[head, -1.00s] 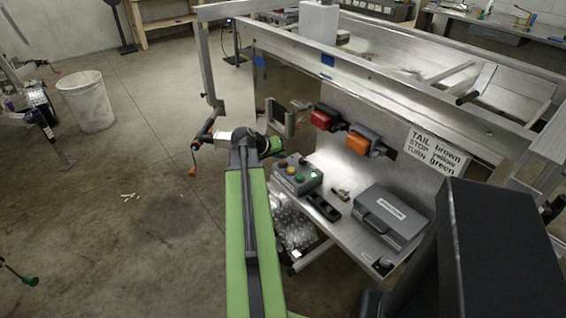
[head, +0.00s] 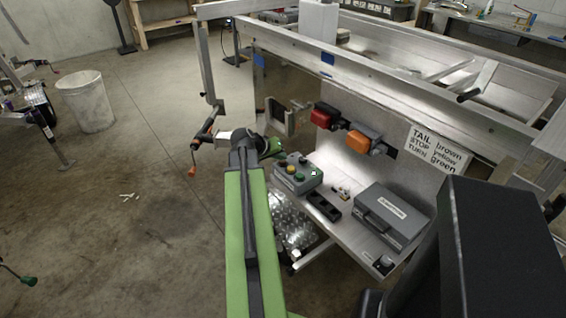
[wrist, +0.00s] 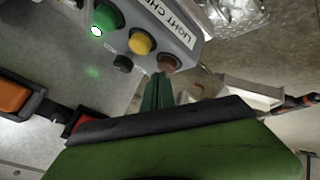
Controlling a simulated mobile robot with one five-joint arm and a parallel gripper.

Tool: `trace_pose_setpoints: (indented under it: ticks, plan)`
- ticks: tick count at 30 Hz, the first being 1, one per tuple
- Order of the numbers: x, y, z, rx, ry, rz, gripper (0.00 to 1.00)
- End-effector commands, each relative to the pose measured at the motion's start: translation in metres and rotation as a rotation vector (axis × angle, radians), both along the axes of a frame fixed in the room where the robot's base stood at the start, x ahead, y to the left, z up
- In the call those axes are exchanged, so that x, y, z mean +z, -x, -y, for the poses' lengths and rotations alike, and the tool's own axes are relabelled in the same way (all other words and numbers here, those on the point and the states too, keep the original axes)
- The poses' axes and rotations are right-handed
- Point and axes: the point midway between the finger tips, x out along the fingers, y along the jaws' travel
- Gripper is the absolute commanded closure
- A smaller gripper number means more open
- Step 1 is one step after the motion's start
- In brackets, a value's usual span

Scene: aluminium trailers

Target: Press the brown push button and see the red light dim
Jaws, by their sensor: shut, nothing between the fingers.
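The grey control box (head: 296,181) sits on the left part of the metal shelf.
An orange light (head: 361,139) is mounted right of the red one. A dark handheld item (head: 323,207) and a grey case (head: 393,216) lie on the shelf. A small black button (wrist: 123,63) stands beside the brown one.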

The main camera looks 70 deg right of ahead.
Motion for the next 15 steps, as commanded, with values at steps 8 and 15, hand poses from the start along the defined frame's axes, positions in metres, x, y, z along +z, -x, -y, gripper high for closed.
trace_pose_setpoints:
  ticks: [8,15]
  plan:
    - [-0.0007,0.0000,0.0001,0.000,0.000,0.000,1.00]
    - [-0.0038,0.0001,0.0001,0.000,0.000,0.000,1.00]
